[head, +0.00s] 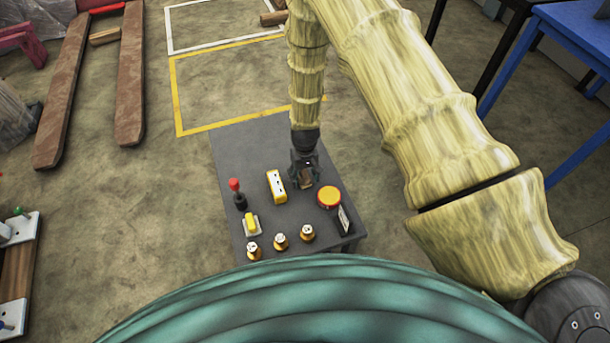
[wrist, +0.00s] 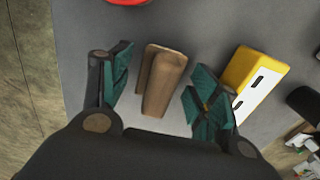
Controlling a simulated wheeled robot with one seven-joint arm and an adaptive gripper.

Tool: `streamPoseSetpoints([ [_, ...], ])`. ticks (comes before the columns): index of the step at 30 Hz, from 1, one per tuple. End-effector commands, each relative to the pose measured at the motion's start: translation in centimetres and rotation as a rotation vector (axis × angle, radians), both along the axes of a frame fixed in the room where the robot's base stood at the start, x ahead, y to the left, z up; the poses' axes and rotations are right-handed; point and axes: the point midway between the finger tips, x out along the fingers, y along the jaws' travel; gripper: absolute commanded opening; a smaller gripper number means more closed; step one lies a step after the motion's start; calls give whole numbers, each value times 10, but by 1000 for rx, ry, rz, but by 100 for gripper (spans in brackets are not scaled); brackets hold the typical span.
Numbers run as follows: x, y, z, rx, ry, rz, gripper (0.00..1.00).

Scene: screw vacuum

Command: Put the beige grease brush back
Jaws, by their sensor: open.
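A brown-tan block-like piece (wrist: 163,80), which looks like the beige grease brush, lies between my fingers in the wrist view. A small brown patch of it (head: 306,179) shows at my fingertips in the head view. I cannot make out bristles. A pale patch (wrist: 160,124) shows just below it, partly hidden by my gripper body. My gripper (head: 304,171) is over the far right part of the grey table (head: 245,150). In the wrist view its fingers (wrist: 161,72) are open on both sides of the brown piece, with gaps on each side.
A yellow and white box (head: 276,186) stands close to my gripper. A round orange-yellow button (head: 329,196), a red-topped lever (head: 237,194), a yellow switch (head: 251,223) and several brass-coloured pieces (head: 280,239) share the table. The table's far left part is bare.

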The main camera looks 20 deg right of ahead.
Motion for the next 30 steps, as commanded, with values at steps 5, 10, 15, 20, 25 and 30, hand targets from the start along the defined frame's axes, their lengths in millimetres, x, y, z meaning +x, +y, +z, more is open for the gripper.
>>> streamPoseSetpoints([
  [5,0,0,9,0,0,0,61],
  [10,1,0,32,0,-2,-1,61],
  [15,1,-1,59,0,-1,0,61],
  [20,1,-1,83,0,-2,1,61],
  [25,1,-1,104,0,-1,0,61],
  [30,0,-1,117,0,0,-1,61],
])
